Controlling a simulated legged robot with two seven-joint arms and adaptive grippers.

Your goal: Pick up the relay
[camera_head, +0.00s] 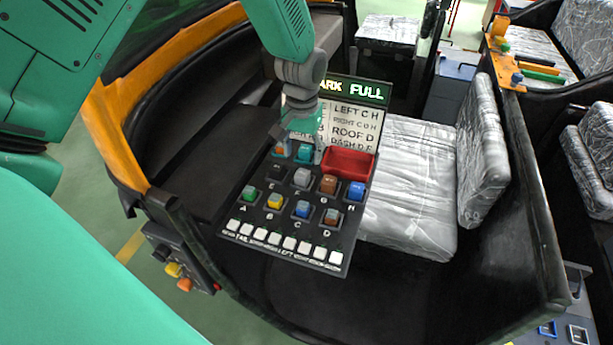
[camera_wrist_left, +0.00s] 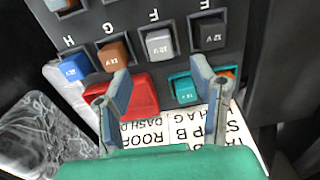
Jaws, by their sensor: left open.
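A tilted dark relay panel (camera_head: 325,232) stands in front of me. It carries colored relays in lettered sockets: green A (camera_head: 249,193), yellow B (camera_head: 274,201), blue C (camera_head: 303,209), brown D (camera_head: 332,217), black E (camera_head: 276,173), grey F (camera_head: 302,178), brown G (camera_head: 328,184) and blue H (camera_head: 356,191). Above them sit a teal relay (camera_wrist_left: 184,88) and an orange relay (camera_head: 280,150), beside a red tray (camera_head: 348,164). My left gripper (camera_head: 299,146) is open and empty over the panel's upper part, its fingers around the teal relay's area. It also shows in the left wrist view (camera_wrist_left: 162,72). Contact cannot be told.
A lit display (camera_head: 352,89) and a printed label sheet (camera_head: 352,125) stand behind the gripper. White switches (camera_head: 290,243) line the panel's lower edge. Plastic-wrapped seats (camera_head: 410,170) are to the right, and the dark cab shell (camera_head: 200,150) with orange trim is to the left.

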